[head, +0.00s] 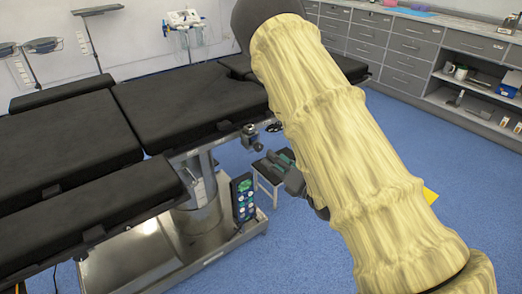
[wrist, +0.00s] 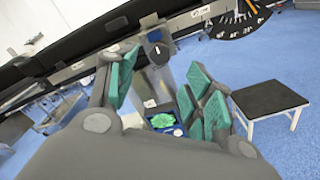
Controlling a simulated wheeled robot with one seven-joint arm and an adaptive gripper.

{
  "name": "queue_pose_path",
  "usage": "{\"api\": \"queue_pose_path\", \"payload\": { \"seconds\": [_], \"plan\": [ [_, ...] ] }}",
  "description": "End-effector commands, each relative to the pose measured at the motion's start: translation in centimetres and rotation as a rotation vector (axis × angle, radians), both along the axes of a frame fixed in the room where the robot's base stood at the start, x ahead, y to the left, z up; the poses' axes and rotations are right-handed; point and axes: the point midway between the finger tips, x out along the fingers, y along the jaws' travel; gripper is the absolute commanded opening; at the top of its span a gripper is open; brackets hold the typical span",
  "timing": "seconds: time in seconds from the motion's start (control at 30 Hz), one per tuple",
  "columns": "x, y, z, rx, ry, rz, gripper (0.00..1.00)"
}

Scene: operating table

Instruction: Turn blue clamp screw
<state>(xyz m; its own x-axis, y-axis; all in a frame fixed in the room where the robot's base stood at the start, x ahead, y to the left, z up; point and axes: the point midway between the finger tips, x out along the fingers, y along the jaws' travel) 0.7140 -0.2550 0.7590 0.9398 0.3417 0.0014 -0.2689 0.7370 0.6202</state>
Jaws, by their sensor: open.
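A small clamp (head: 250,137) sits on the side rail of the black-padded operating table. My gripper (head: 280,165) is in front of the table edge, to the lower right of the clamp. In the wrist view my gripper (wrist: 158,80) is open, with green-padded fingers spread left and right. Nothing is between the pads, and the knob appears apart from them. My sleeved arm covers the right-centre of the head view.
The operating table (head: 75,135) fills the left. A hand control (head: 243,197) with green buttons hangs below the rail. A round scale dial (wrist: 240,18) is right of the clamp. A black-topped step stool (wrist: 268,98) stands on the blue floor. Drawers (head: 405,45) line the back wall.

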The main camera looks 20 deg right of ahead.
Motion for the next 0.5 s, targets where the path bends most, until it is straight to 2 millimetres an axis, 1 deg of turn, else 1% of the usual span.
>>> {"api": "queue_pose_path", "payload": {
  "seconds": [0.1,0.3,0.5],
  "plan": [
    [1.9,0.7,0.1,0.002,-0.002,0.000,0.51],
    [4.9,1.7,0.0,0.003,0.000,0.000,0.51],
    [7.0,2.5,0.0,0.003,0.001,0.000,0.51]
  ]
}}
